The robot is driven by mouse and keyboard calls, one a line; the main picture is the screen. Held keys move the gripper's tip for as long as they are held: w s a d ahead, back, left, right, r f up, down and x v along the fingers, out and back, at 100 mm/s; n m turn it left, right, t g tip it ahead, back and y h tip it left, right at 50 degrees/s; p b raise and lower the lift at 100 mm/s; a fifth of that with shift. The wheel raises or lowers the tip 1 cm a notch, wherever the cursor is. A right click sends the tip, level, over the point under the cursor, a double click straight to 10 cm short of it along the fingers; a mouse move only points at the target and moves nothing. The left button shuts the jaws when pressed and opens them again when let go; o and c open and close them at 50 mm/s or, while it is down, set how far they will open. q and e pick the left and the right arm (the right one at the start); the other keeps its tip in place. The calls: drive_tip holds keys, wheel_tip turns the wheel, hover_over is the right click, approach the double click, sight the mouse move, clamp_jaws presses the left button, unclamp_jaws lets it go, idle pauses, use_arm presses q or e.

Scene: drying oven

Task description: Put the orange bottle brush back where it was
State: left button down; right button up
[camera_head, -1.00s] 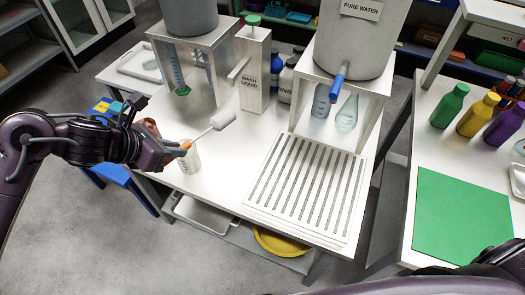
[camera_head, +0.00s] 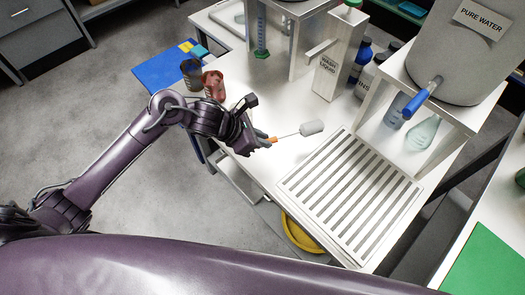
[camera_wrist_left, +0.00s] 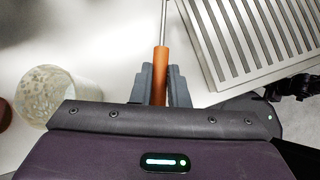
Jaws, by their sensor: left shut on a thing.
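My left gripper (camera_head: 264,141) is shut on the orange handle of the bottle brush (camera_head: 312,128). The brush points right, its thin metal rod ending in a whitish, cylindrical head above the white bench, near the slatted rack's left corner. In the left wrist view, the orange handle (camera_wrist_left: 160,72) stands between the two grey fingers of the left gripper (camera_wrist_left: 160,88); the rod runs out of the top edge and the head is out of view. My right gripper does not show clearly in either view.
The slatted rack (camera_head: 352,190) lies right of the brush. The wash liquid dispenser (camera_head: 335,62) and pure water tank (camera_head: 462,50) stand behind. A speckled clear beaker (camera_wrist_left: 50,92) is left of the gripper in the wrist view. A reddish object (camera_head: 213,85) and dark cup (camera_head: 192,73) are behind my arm.

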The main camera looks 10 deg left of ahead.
use_arm(q)
drive_tip(key=shift+f, duration=3.5)
drive_tip(key=shift+f, duration=0.15)
drive_tip(key=c, duration=1.4)
unclamp_jaws()
drive_tip(key=shift+a+r, duration=0.2)
drive_tip(key=shift+r, duration=0.15)
drive_tip(key=v, duration=1.1)
drive_tip(key=shift+s+r, duration=0.2)
